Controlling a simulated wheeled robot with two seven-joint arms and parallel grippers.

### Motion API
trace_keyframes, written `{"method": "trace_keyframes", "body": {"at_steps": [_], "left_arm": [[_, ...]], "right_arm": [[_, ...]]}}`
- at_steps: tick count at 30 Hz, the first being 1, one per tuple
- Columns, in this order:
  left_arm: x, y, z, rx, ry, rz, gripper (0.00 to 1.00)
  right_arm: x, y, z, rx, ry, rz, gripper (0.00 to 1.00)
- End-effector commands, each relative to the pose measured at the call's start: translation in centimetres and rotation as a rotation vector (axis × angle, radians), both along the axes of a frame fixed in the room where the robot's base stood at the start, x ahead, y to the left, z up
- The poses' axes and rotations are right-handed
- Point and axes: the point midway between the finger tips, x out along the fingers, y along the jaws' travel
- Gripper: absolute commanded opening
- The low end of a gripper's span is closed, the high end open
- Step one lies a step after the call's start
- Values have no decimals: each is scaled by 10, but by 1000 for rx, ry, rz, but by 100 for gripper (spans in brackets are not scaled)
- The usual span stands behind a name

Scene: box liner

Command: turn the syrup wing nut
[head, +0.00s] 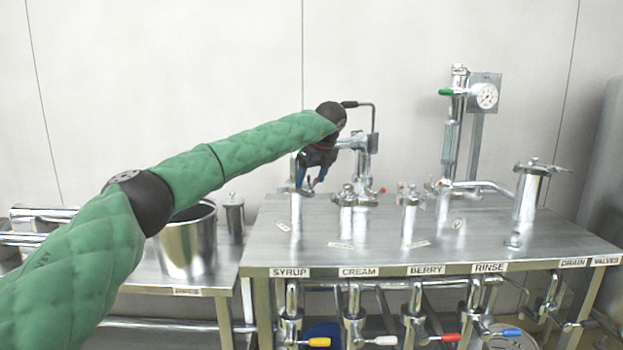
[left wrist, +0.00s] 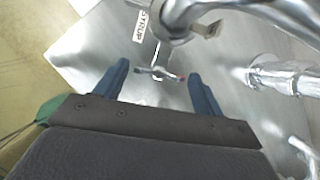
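My left gripper (head: 311,177) is over the top of the syrup post (head: 296,215), at the left end of the steel table, and hides the top of that post. In the left wrist view the two blue fingers of my left gripper (left wrist: 158,70) are spread apart. A small metal wing nut (left wrist: 155,75) shows between them, with a gap on each side, so the fingers do not appear to touch it. A SYRUP label (left wrist: 139,25) lies on the steel surface beyond it. My right gripper is not in view.
Posts for cream (head: 346,215) and berry (head: 409,215) stand to the right on the table (head: 470,245). A curved pipe (left wrist: 200,12) passes close to the fingers. A tall rinse column with a gauge (head: 485,96) stands further right. A steel pot (head: 187,245) is at the left.

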Motion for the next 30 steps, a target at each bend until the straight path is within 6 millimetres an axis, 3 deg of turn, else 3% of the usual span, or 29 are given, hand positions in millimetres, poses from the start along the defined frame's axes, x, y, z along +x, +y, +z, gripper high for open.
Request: {"method": "trace_keyframes", "body": {"at_steps": [14,30], "left_arm": [[-2,-2,6,-1,-1,0,78],[-21,-19,69,1,-1,0,78]], "right_arm": [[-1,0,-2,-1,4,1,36],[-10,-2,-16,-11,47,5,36]]}}
